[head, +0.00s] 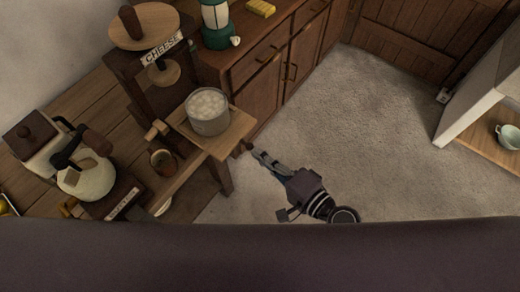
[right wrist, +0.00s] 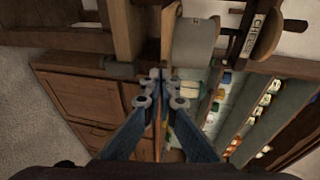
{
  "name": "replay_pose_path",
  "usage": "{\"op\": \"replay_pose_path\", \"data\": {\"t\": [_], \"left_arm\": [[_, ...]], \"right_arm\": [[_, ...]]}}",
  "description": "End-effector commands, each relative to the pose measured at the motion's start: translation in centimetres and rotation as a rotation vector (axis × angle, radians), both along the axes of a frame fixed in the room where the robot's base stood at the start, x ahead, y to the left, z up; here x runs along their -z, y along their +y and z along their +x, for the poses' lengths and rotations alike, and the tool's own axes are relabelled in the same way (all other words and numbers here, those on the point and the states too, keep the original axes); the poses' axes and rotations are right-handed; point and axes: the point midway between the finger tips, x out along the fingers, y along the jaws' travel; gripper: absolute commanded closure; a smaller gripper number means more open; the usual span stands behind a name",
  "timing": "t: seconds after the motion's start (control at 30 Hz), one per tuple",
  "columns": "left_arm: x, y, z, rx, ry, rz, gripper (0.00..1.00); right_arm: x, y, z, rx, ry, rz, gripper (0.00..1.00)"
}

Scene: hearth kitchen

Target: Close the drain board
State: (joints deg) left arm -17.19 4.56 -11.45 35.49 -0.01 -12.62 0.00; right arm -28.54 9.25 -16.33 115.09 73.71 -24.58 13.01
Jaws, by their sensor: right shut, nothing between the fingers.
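The drain board (head: 239,127) is a flat wooden board sticking out from the foot of the wooden cheese press (head: 120,65), past the table's edge. A grey pot of pale curds (head: 208,111) stands on it; the pot seems to show in the right wrist view too (right wrist: 194,45). My right gripper (head: 257,154) is shut and empty, just off the board's outer end, by a small dark knob (head: 247,145). I cannot tell whether it touches the knob. In the right wrist view the fingertips (right wrist: 160,76) are together. My left gripper is out of view.
The carpeted floor (head: 360,130) to the right is clear. A white unit (head: 480,95) stands far right.

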Motion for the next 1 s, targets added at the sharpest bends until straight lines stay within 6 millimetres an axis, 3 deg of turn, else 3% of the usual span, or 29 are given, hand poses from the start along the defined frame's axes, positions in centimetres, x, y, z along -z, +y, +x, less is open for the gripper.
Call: {"op": "replay_pose_path", "data": {"t": [0.57,0.77,1.0], "left_arm": [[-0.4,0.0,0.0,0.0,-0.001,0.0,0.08],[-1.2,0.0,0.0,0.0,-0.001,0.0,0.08],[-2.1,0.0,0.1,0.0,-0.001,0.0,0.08]], "right_arm": [[0.0,0.8,0.7,-0.001,0.0,0.002,1.0],[-0.3,3.1,2.3,-0.002,-0.003,0.003,1.0],[-0.2,7.2,5.4,-0.002,-0.003,0.002,1.0]]}}
